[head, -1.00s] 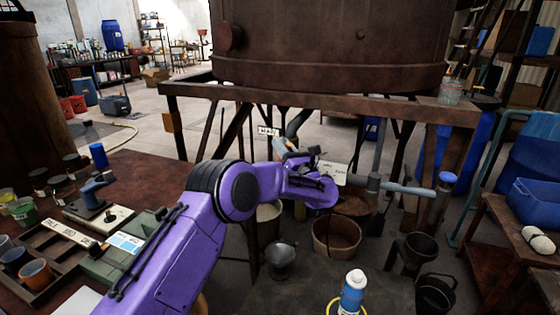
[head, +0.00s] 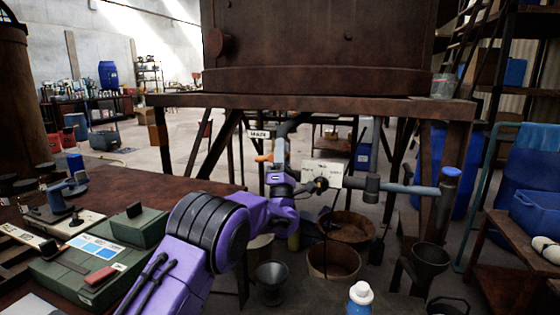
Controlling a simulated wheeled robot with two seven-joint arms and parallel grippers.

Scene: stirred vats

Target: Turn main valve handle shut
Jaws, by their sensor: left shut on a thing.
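The MAIN label (head: 258,134) hangs under the front edge of the vat stand. Just below it, the orange main valve handle (head: 264,158) shows in small part beside the grey pipework. My left gripper (head: 279,160) reaches up to it from below and is shut on the handle. The fingers and purple wrist hide most of the handle and valve body, so its exact angle is unclear. My right gripper is out of view.
A white sign (head: 328,173) and a grey pipe with a blue cap (head: 450,171) lie right of the gripper. Wicker baskets (head: 334,260) and a dark funnel (head: 271,280) stand below. The brown vat (head: 320,40) is above. A cluttered bench (head: 140,180) is at left.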

